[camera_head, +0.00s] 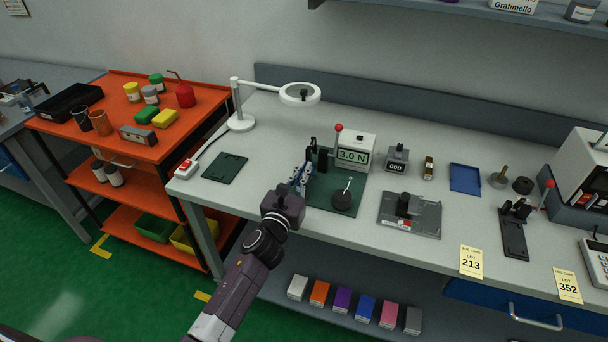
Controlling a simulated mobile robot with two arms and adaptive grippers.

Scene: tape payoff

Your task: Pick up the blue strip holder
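My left gripper (300,178) reaches over the front part of the bench, at the left edge of a dark green mat (357,205). Small blue and pale parts show around its fingertips, beside a black upright piece. I cannot tell whether these are the blue strip holder or parts of the fingers, or whether the fingers are open or shut. A flat blue tray-like piece (465,179) lies on the bench at right, well apart from the gripper. I cannot tell whether it is the holder. My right gripper is not in view.
A force gauge (354,153) reading 3.0 N and a black round base with a thin rod (343,199) stand close to the gripper. A magnifier lamp (241,121) stands behind left. A grey fixture plate (410,216) lies right. Bare bench lies between the lamp and gauge.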

